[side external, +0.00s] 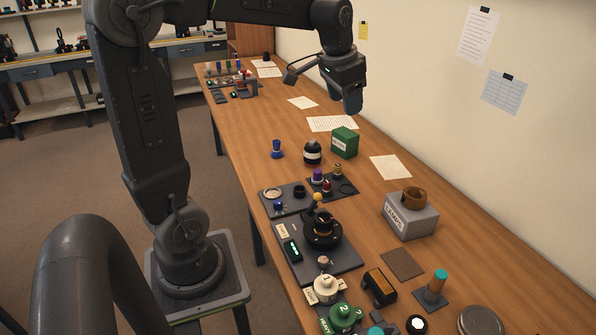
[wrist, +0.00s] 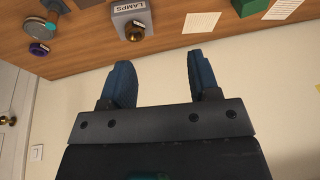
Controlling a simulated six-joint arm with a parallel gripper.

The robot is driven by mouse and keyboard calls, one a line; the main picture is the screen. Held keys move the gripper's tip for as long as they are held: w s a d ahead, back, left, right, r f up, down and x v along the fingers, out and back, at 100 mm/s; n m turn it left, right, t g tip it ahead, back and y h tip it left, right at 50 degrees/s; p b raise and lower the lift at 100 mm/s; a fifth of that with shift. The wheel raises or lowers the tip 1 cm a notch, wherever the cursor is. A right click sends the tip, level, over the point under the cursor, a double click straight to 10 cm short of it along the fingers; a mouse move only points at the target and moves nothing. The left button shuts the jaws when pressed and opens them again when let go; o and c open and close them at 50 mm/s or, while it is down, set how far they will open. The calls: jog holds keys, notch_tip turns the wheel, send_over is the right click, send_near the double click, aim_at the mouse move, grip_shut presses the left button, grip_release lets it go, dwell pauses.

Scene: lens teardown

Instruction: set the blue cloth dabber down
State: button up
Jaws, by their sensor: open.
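A wooden-handled tool with a teal-blue head, which looks like the blue cloth dabber (side external: 438,282), stands upright on a small dark square base near the front right of the bench in the side view. My gripper (side external: 351,104) is high above the back part of the bench, far from it. In the wrist view my gripper (wrist: 162,75) has its two blue fingers well apart with nothing between them. It is open and empty.
A grey LAMPS box (side external: 410,222) with a brass ring on top stands behind the dabber. A green box (side external: 344,142), a black-and-white jar (side external: 312,152) and a blue cup-shaped piece (side external: 277,149) stand farther back. A brown mat (side external: 402,263) lies bare.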

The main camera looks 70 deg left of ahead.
jog(key=s+d+f+t, duration=0.1)
jog(key=s+d+f, duration=0.1)
jog(key=s+d, duration=0.5)
jog(key=s+d+f+t+h, duration=0.1)
jog(key=s+d+f, duration=0.2)
jog(key=s+d, duration=0.4)
jog(key=shift+s+d, duration=0.35)
jog(key=shift+s, duration=0.85)
